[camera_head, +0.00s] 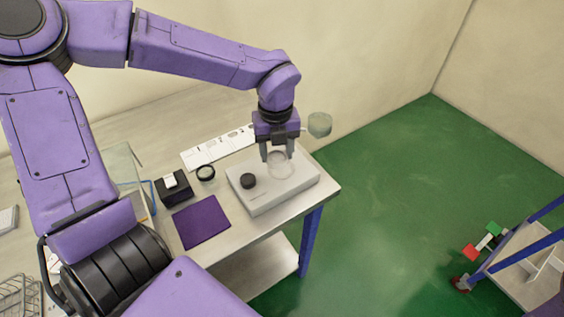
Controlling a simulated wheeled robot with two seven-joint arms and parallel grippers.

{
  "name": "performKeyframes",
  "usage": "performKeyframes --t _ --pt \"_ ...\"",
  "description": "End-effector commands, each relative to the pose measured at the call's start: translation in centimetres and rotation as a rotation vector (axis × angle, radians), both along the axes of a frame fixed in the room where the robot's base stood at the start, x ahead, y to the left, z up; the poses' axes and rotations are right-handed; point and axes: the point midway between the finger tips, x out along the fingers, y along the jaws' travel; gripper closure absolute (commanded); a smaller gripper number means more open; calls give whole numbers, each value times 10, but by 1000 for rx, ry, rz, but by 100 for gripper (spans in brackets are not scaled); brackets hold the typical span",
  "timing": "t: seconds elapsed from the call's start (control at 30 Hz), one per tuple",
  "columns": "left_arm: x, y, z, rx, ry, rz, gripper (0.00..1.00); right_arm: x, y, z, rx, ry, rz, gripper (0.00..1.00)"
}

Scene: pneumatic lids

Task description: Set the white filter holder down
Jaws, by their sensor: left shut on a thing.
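The holder is at the top of the grey box (273,196), to the right of the knob. I cannot tell whether it touches the box or hangs just above it. The fingers hide part of its far side. My right gripper is not in view.
A numbered white strip (217,147) lies behind.

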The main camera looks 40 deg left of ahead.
Motion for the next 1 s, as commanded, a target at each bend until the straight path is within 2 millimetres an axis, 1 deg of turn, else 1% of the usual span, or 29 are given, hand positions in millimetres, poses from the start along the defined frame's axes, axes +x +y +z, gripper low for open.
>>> performKeyframes --t 0.03,0.1,0.27,0.33,0.43,0.5,0.67,0.8,0.83,0.87,0.9,1.0 --pt "8 1 -4 1 3 0 81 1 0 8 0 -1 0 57" --pt "16 3 -14 1 1 1 81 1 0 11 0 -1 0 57" --pt "29 5 -31 1 0 0 81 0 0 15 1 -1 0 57" --pt "28 5 -45 1 1 -1 81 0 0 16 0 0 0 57" --pt "28 5 -58 1 -1 -1 81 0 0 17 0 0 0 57" --pt "28 5 -61 0 -3 0 81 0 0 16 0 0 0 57" --pt "28 5 -61 1 -4 0 81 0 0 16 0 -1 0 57" --pt "28 5 -65 0 -3 0 81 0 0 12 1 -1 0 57" --pt "28 5 -65 0 -3 0 44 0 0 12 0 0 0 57" --pt "28 5 -64 0 -3 0 34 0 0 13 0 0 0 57" --pt "28 5 -64 0 -3 0 22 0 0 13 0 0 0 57" --pt "28 5 -64 0 -3 0 22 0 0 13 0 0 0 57"
